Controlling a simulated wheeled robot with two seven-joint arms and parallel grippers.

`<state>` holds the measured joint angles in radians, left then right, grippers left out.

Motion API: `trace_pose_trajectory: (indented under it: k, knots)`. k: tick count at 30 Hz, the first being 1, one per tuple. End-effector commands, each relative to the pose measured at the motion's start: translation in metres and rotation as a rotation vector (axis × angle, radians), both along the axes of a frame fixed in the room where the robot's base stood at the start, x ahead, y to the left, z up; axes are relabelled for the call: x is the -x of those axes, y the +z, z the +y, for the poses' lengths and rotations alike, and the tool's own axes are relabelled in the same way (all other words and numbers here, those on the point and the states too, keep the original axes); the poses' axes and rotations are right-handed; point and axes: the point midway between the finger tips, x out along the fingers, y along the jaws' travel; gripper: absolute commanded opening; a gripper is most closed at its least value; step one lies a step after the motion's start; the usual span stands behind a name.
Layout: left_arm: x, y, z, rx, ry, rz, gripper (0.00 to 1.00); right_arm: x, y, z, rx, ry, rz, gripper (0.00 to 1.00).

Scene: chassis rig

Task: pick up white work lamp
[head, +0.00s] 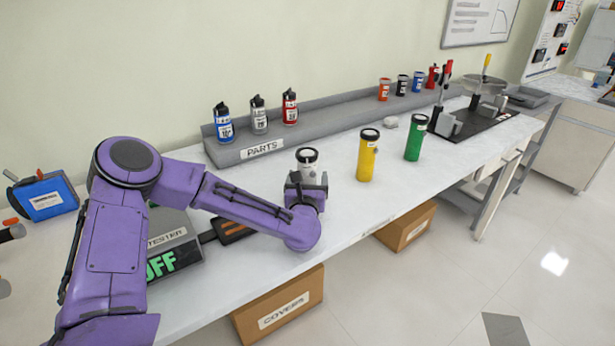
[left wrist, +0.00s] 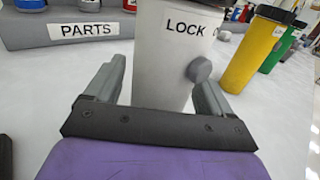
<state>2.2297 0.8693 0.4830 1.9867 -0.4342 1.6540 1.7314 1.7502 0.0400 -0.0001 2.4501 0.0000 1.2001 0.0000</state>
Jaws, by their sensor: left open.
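The white work lamp (head: 308,159) is an upright white cylinder with a dark top, standing on the bench in front of the parts shelf. In the left wrist view the white lamp (left wrist: 168,60) shows lettering reading "LOCK" and a round grey knob on its right side. My left gripper (head: 307,183) is at the lamp's near side; in the left wrist view its open fingers (left wrist: 160,85) stand on either side of the lamp's lower body. Contact cannot be told. The lamp's base is partly hidden by the gripper. My right gripper is not in view.
A yellow cylinder (head: 367,158) and a green cylinder (head: 415,140) stand to the right on the bench. The grey parts shelf (head: 350,118) holds several small containers behind. A tester box (head: 175,250) reading "OFF" lies under my left arm. A blue box (head: 46,197) is far left.

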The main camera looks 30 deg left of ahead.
Motion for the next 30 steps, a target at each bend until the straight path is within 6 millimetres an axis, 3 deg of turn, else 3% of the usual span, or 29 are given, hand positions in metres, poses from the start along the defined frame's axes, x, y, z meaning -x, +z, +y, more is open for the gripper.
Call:
trace_pose_trajectory:
  k: [8, 14, 15, 24, 30]
  knots:
    - [-0.007, -0.001, 0.004, 0.001, 0.000, 0.000, 0.83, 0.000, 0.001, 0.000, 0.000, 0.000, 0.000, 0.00]
    - [-0.007, -0.001, 0.004, 0.001, 0.000, 0.000, 0.21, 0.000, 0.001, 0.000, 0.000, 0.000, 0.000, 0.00]
    - [-0.007, -0.001, 0.004, 0.001, 0.000, 0.000, 0.16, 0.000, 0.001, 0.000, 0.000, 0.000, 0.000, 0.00]
    - [-0.007, 0.004, 0.004, 0.002, 0.001, -0.002, 0.16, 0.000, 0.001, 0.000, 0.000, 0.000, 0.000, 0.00]
    - [-0.005, 0.038, 0.001, 0.004, -0.002, -0.008, 0.16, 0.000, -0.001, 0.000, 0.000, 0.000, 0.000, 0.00]
